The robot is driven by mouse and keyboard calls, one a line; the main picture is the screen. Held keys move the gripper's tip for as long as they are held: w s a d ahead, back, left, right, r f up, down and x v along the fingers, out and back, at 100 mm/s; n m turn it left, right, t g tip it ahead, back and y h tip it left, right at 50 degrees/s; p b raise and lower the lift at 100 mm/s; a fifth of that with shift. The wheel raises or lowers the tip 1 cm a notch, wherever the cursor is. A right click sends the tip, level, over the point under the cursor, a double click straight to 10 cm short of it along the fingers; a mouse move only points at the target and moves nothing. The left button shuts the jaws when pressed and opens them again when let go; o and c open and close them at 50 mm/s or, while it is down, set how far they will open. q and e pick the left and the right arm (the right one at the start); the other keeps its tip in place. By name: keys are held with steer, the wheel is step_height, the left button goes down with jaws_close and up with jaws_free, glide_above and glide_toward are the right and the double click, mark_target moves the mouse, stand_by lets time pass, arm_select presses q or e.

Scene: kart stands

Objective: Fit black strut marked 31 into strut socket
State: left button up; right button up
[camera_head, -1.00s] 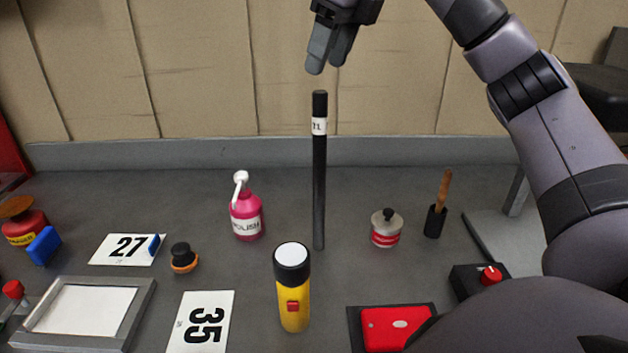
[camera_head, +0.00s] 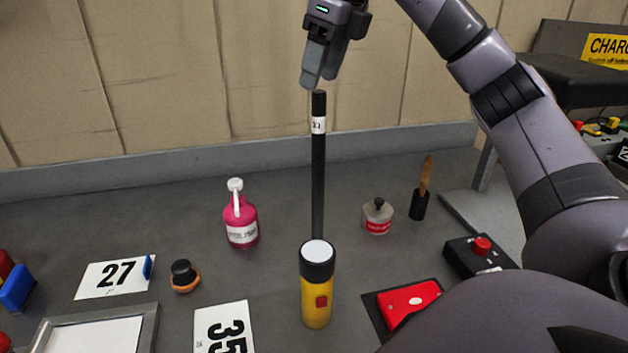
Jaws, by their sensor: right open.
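The black strut (camera_head: 318,170) stands upright near the middle of the bench, with a white label near its top; the number is too small to read surely. Its foot is hidden behind the flashlight, and I cannot make out a strut socket. My right gripper (camera_head: 321,80) is open and empty, fingers pointing down, at the strut's top end in the picture. It does not hold the strut. My left gripper is not in view.
A yellow flashlight (camera_head: 316,300) stands in front of the strut. A pink polish bottle (camera_head: 241,222) is to its left, an oil can (camera_head: 377,217) and a wooden-handled brush (camera_head: 420,203) to its right. A red box (camera_head: 408,299) lies near my right arm.

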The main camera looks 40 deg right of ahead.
mark_target(316, 108)
steer(key=shift+b+x, duration=0.45)
steer(key=shift+x, duration=0.8)
steer(key=shift+s+d+x, duration=0.1)
steer(key=shift+s+x, duration=0.1)
steer(key=shift+x, duration=1)
steer(key=shift+s+d+x, duration=0.1)
steer(key=shift+s+x, duration=0.15)
steer(key=shift+x, duration=0.9)
steer(key=shift+f, duration=0.1)
jaws_close()
